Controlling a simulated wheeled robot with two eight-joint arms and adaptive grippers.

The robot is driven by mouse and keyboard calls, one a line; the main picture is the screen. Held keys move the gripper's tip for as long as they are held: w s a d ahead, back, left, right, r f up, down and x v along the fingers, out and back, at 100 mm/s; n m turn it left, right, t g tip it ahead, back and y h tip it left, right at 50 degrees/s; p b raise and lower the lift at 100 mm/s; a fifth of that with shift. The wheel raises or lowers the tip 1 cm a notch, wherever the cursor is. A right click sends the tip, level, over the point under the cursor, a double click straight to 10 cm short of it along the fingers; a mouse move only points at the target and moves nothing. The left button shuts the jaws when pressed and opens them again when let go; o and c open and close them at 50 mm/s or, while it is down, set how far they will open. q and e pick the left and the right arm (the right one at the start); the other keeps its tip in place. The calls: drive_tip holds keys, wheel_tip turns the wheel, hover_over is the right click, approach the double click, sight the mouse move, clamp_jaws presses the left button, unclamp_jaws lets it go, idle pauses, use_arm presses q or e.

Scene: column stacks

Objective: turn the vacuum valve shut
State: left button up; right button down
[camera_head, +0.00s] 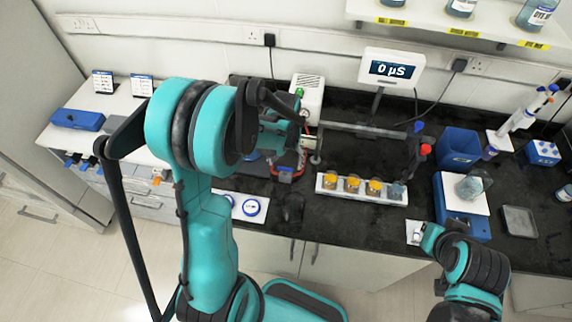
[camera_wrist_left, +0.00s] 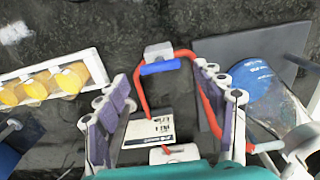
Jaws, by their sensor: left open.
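My left gripper (camera_head: 308,147) is over the bench beside the white pump-like box (camera_head: 309,92), partly hidden by its own arm. In the left wrist view it (camera_wrist_left: 165,82) is open, with its purple-padded fingers apart. A bent red tube or frame with a blue bar (camera_wrist_left: 160,67) shows between and beyond the fingers, and I cannot tell whether they touch. A red and blue part (camera_head: 287,173) shows below the gripper in the head view. I cannot make out for sure which part is the vacuum valve. My right arm ends near the bench's front edge (camera_head: 430,238); its jaws are unclear.
A white rack with yellow-topped vials (camera_head: 353,186) stands right of the gripper. A horizontal bar with red and blue ends (camera_head: 421,150) stands behind it. A display reading 0 µS (camera_head: 391,70), a blue bin (camera_head: 458,148) and a balance-like device (camera_head: 462,222) are farther right.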

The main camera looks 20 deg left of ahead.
sight(286, 170)
use_arm(q)
drive_tip(key=shift+f, duration=1.15)
drive_tip(key=shift+c, duration=0.3)
drive_tip(key=c, duration=1.1)
